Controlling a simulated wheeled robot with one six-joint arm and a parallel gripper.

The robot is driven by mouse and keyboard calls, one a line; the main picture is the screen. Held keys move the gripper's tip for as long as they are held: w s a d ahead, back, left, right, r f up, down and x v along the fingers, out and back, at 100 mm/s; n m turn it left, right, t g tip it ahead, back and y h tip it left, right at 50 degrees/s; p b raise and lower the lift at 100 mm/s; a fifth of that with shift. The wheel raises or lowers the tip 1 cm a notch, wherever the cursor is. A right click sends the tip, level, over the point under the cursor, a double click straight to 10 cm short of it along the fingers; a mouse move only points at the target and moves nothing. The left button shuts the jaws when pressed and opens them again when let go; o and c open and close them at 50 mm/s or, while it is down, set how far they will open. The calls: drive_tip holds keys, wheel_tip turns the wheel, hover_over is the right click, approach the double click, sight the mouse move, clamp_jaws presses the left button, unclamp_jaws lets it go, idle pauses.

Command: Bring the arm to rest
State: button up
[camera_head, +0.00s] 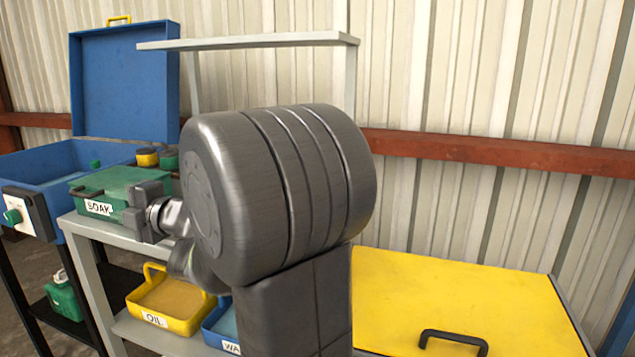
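My gripper (143,209) is at the left of the view, small and dark grey, in front of the green box marked SOAK (100,190). Its dark blocks overlap the right part of that box in the picture. Whether they touch, and whether the fingers are open or shut, I cannot tell. I see nothing clearly held. My large grey arm joint fills the middle of the view and hides part of the bench behind it.
A grey bench (107,232) holds the SOAK box; its lower shelf has a yellow OIL tray (180,326) and a blue tray (213,327). A blue open-lidded washer (125,85) stands left. A yellow lid with a black handle (455,340) lies right. A shelf (250,41) rises behind.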

sight(91, 197)
drive_tip(key=b+x, duration=0.2)
drive_tip(key=x, duration=1)
drive_tip(key=shift+a, duration=0.15)
drive_tip(key=shift+r, duration=0.15)
drive_tip(key=shift+d, duration=0.2)
